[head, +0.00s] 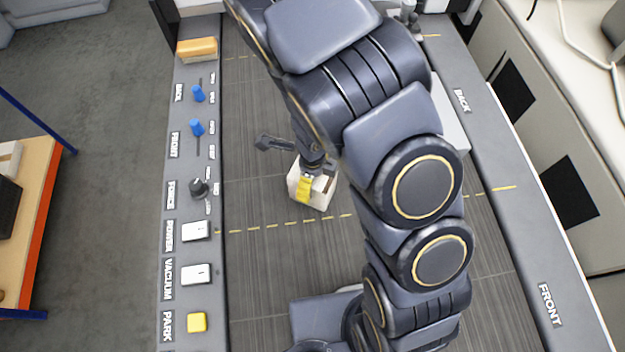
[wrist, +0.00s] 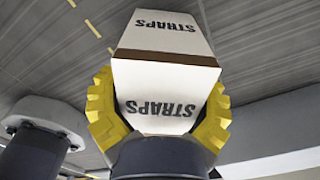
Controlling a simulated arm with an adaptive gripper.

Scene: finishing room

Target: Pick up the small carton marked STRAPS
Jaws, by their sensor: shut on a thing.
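The small carton (wrist: 165,62) is off-white, and STRAPS is printed on two of its faces in the wrist view. In the head view the carton (head: 322,193) is partly covered by my gripper and arm, around the middle of the dark bed. My gripper (wrist: 160,108) has yellow ridged fingers, one on each side of the carton, shut on it. In the head view my gripper (head: 305,188) shows one yellow finger against the carton. I cannot tell whether the carton touches the bed.
The grey bed (head: 265,270) is mostly bare, with dashed yellow lines. On its left a control panel holds blue sliders (head: 197,128), a dark knob (head: 198,188), white switches (head: 196,231) and a yellow PARK button (head: 197,322). A yellow-orange block (head: 197,48) lies at the panel's far end.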

